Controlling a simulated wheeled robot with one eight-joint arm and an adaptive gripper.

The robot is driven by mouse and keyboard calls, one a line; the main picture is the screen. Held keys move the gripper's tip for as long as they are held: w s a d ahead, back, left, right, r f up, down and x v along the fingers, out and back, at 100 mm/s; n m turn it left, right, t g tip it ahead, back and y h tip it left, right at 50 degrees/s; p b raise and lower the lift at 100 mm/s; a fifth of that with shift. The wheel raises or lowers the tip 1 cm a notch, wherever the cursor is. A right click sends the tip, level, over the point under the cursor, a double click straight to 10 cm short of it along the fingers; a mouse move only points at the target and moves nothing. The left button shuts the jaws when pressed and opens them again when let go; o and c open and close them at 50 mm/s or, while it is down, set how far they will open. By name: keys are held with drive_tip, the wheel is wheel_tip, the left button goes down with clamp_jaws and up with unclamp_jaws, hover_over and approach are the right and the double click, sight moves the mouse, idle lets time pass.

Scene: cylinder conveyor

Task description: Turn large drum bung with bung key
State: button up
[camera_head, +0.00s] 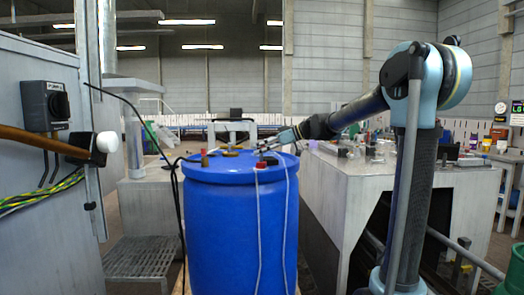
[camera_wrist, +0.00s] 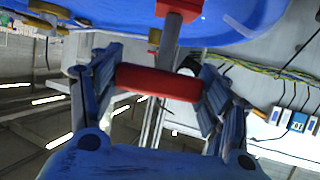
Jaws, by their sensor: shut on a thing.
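The blue drum (camera_head: 235,225) stands upright in the middle of the head view. Its top edge also shows in the wrist view (camera_wrist: 225,22). My gripper (camera_wrist: 160,78) is shut on a red bar (camera_wrist: 158,84), which looks like the bung key's handle and lies crosswise between the fingers. A grey shaft (camera_wrist: 169,40) runs from the bar to a red block by the drum top. In the head view my gripper (camera_head: 268,147) reaches in from the right, low over the drum top. The key and the large bung cannot be clearly made out there.
A red piece (camera_head: 261,165) with a pale cable sits at the drum's front rim. A grey cabinet (camera_head: 40,200) is at left, a cluttered bench (camera_head: 345,178) at right.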

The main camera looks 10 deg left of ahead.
drive_tip(key=shift+s+m+t, duration=0.15)
drive_tip(key=shift+m+t, duration=0.45)
drive_tip(key=shift+t, duration=0.2)
drive_tip(key=shift+m+t+h, duration=0.5)
drive_tip(key=shift+m+t, duration=0.6)
drive_tip(key=shift+t, duration=0.2)
drive_tip(key=shift+a+m+t+h, duration=0.1)
drive_tip(key=shift+m+t+h, duration=0.3)
drive_tip(key=shift+m+t, duration=0.3)
drive_tip(key=shift+m+t+h, duration=0.7)
drive_tip(key=shift+m+t, duration=0.3)
